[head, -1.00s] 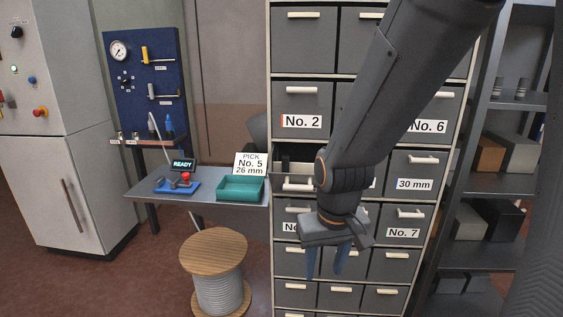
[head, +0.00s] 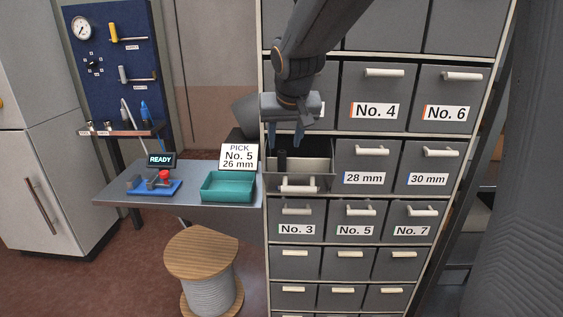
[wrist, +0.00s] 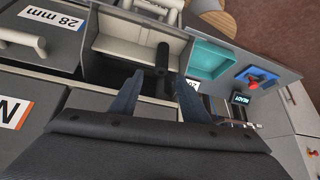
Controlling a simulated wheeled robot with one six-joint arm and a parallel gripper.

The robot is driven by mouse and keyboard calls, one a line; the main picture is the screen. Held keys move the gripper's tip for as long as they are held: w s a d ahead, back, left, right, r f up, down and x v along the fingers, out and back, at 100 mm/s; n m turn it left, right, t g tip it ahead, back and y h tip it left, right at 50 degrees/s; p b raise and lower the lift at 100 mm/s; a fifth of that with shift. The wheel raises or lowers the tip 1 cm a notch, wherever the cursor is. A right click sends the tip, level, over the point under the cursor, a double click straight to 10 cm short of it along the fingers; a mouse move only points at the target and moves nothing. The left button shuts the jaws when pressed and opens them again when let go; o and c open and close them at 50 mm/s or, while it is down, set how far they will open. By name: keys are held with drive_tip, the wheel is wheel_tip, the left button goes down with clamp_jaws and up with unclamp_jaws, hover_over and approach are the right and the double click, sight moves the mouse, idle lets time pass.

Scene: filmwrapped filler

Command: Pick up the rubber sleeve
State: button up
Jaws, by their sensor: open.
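The rubber sleeve (head: 282,160) looks like a slim black upright cylinder. It stands in an open grey drawer (head: 315,170), towards the left side. My gripper (head: 285,144) is above that drawer, pointing down, with its blue-grey fingers apart. In the wrist view the sleeve (wrist: 162,60) shows just beyond and between the two fingertips (wrist: 160,82), and I see no contact. The drawer (wrist: 120,47) has a light inside there, with a dark area near the fingers. The sleeve's lower end is hard to make out.
A sign (head: 238,157) reads "PICK No. 5 26 mm". A green tray (head: 228,196) and a blue fixture (head: 153,188) with a red knob are on the side table (head: 110,195). Closed drawers (head: 380,155) with protruding handles surround the open one. A cable spool (head: 202,250) stands below.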

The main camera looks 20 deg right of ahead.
sight(282, 151)
drive_tip(key=shift+p+x, duration=0.75)
drive_tip(key=shift+x, duration=1.6)
drive_tip(key=shift+a, duration=0.1)
clamp_jaws()
